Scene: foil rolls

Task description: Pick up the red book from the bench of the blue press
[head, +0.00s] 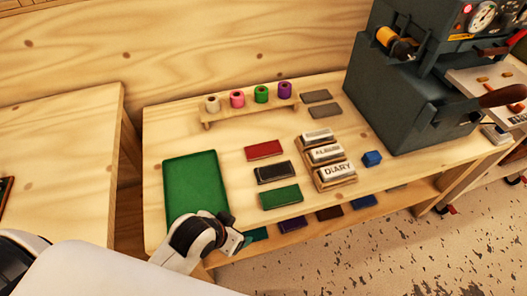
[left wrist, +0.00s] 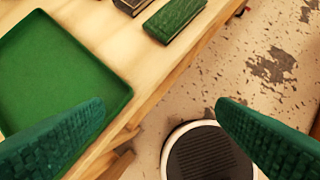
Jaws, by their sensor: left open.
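The red book (head: 264,150) lies flat on the light wood bench (head: 235,132), to the right of a green tray (head: 178,188) and behind a black book (head: 274,172). The blue press (head: 410,85), dark blue-grey, stands at the bench's right end. My left gripper (head: 236,241) is at the bench's front edge, by the tray's near right corner, apart from the red book. In the left wrist view its two green fingers (left wrist: 160,105) are spread with nothing between them. The red book is out of that view. My right gripper is not in view.
A green book (head: 281,197) lies in front of the black one; it also shows in the left wrist view (left wrist: 174,18). A rack (head: 245,112) of foil rolls stands behind. Several books lie on the lower shelf.

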